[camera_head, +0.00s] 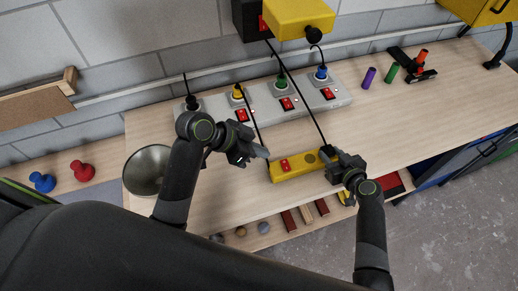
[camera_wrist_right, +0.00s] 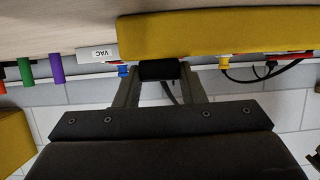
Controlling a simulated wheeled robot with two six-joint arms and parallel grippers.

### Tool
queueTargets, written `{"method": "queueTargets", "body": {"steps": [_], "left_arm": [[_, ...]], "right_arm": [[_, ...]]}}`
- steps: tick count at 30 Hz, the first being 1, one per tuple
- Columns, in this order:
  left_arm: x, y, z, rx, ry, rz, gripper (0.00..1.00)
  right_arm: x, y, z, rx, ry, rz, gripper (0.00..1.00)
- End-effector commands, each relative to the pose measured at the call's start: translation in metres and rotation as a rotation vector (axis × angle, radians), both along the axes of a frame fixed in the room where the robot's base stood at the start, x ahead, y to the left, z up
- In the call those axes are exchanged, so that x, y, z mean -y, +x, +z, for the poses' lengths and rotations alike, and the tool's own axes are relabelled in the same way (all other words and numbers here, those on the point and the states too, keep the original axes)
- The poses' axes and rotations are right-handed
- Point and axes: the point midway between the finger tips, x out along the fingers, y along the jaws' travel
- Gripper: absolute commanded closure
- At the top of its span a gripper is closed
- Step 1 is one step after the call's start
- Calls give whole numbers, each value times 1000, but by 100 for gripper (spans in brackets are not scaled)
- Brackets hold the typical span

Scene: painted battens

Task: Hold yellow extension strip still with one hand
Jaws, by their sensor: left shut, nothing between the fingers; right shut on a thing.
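The yellow extension strip (camera_head: 298,167) lies near the front edge of the bench, with a red switch and a dark round socket on top. It fills the upper part of the right wrist view (camera_wrist_right: 225,35). The fingers also show in the right wrist view (camera_wrist_right: 160,70), close against the strip. My left gripper (camera_head: 262,153) is shut and empty, just above and left of the strip's left end.
A grey power strip (camera_head: 262,105) with several coloured plugs and red switches lies behind. Black cords hang over the bench. A metal bowl (camera_head: 147,170) stands at left. Purple (camera_head: 368,77) and green (camera_head: 391,73) cylinders stand at back right. The bench right of the strip is clear.

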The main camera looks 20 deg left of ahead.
Motion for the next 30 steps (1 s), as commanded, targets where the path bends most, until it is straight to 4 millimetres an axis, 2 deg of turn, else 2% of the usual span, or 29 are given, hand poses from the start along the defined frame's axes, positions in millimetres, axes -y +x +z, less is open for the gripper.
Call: {"method": "queueTargets", "body": {"steps": [13, 14, 19, 30], "left_arm": [[-1, -2, 2, -1, 0, -1, 100], [-1, -2, 2, -1, 0, -1, 100], [-1, -2, 2, -1, 0, -1, 100], [-1, -2, 2, -1, 0, -1, 100]], "right_arm": [[0, 0, 0, 1, -1, 0, 96], [0, 0, 0, 1, -1, 0, 61], [0, 0, 0, 1, -1, 0, 39], [2, -2, 1, 1, -1, -1, 38]]}}
